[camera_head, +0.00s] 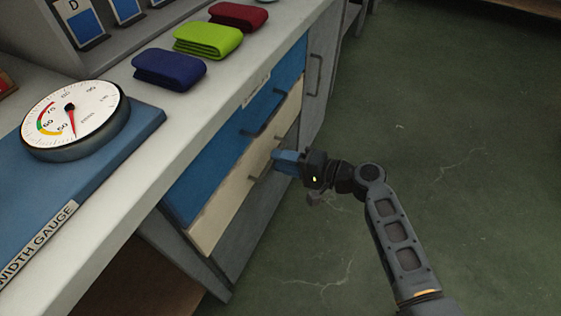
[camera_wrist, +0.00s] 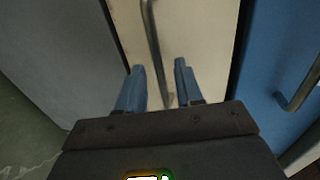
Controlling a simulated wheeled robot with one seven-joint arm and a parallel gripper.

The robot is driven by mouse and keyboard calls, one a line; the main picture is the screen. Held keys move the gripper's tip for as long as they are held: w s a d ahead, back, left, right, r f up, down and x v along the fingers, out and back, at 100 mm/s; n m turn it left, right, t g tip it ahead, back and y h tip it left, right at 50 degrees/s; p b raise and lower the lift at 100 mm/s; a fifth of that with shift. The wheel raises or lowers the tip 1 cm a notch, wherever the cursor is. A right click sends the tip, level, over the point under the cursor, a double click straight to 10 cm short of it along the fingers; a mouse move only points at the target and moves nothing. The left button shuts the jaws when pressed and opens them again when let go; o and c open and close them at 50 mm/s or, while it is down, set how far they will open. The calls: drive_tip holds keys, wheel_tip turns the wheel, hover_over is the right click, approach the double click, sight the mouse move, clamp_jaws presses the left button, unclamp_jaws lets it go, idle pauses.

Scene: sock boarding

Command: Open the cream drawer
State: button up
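The cream drawer (camera_head: 228,203) is in the workbench front, just below a blue drawer, and looks shut. Its grey bar handle (camera_head: 259,171) is partly hidden by my gripper (camera_head: 276,160) in the head view. In the wrist view the cream drawer front (camera_wrist: 195,30) fills the middle, and its handle (camera_wrist: 154,40) runs down between the two blue fingers of my gripper (camera_wrist: 160,82). The fingers are apart, with a gap to the handle on each side. I cannot tell how deep the handle sits between them.
The blue drawer (camera_head: 205,172) with its own handle (camera_head: 268,120) is right above. A dial gauge (camera_head: 75,115) on a blue base and folded blue (camera_head: 170,70), green (camera_head: 208,41) and red (camera_head: 238,15) socks lie on the bench top. The green floor (camera_head: 450,150) is clear.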

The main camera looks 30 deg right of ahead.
drive_tip(key=shift+w+a+f, duration=0.1)
drive_tip(key=shift+w+a, duration=0.2)
drive_tip(key=shift+w, duration=0.1)
clamp_jaws()
idle(1.3)
